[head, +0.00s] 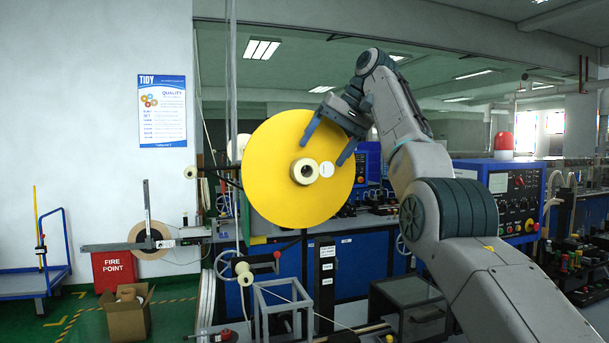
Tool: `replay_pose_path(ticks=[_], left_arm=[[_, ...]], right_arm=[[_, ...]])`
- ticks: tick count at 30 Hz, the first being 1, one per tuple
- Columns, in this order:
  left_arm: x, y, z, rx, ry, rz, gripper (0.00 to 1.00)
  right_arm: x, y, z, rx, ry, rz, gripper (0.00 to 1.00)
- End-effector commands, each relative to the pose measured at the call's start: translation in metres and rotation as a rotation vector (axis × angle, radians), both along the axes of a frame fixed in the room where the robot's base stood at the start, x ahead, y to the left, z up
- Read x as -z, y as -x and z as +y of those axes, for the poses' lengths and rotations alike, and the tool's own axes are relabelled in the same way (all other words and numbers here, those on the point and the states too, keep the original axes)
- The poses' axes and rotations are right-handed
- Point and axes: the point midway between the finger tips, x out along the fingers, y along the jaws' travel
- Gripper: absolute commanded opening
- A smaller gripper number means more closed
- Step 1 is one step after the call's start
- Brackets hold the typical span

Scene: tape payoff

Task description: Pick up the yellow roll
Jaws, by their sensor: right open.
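The yellow roll (275,190) is a large upright disc at the picture's centre, with a pale hub in its middle and a small white round label beside the hub. My right gripper (325,153) comes in from the upper right and is open. Its two fingers overlap the upper right part of the yellow face, above and to the right of the hub. I see nothing between the fingers, and I cannot tell whether they touch the disc. My left gripper is not in view.
A metal arm with a tan roll (150,241) sticks out at the left. A wire-frame stand (283,302) is below the yellow roll. A blue control cabinet (512,195) with a red lamp stands at the right. A cardboard box (128,312) and blue trolley (35,283) are at the left.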

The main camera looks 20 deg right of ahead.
Motion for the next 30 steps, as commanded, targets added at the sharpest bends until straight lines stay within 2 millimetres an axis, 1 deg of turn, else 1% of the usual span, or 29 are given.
replay_pose_path(ticks=[4,10,15,23,24,26,27,29,30], left_arm=[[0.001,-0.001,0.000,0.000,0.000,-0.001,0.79],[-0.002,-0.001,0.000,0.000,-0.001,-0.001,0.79],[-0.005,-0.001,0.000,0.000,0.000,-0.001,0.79],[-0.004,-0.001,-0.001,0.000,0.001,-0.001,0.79],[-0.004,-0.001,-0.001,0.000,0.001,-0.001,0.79],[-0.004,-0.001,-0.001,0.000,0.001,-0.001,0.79],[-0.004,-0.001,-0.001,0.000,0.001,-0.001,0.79],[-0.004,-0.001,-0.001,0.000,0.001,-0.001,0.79],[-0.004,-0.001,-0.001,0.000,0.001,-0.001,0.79]], right_arm=[[0.008,-0.004,0.006,-0.001,0.000,0.000,0.79],[0.028,-0.012,0.020,-0.001,0.001,0.001,0.79],[0.042,-0.018,0.027,0.000,0.001,0.000,0.79],[0.044,-0.019,0.028,0.000,0.001,-0.001,0.79],[0.044,-0.019,0.028,0.000,0.001,-0.001,0.75],[0.044,-0.019,0.028,0.000,0.001,-0.001,0.64],[0.044,-0.019,0.028,0.000,0.001,-0.001,0.56],[0.044,-0.019,0.028,0.000,0.001,-0.001,0.44],[0.044,-0.019,0.028,0.000,0.001,-0.001,0.36]])
